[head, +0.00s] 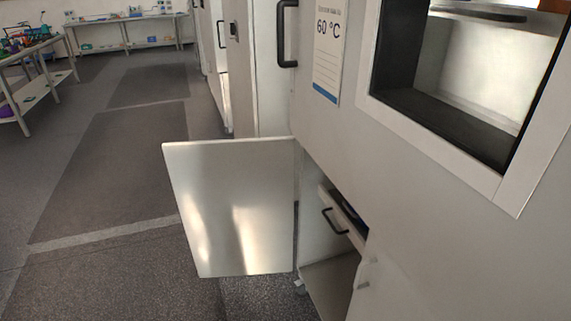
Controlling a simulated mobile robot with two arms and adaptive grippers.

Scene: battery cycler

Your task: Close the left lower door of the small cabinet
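The left lower door (232,208) of the cabinet stands wide open in the head view. It is a pale, shiny flat panel that juts out to the left from its hinge side, next to the opening. Behind it the lower compartment (322,276) shows, with a drawer or shelf front and a black handle (335,222) inside. Neither of my grippers is in the view.
Workbenches (30,70) stand at the far left. The grey floor (110,170) left of the door is clear.

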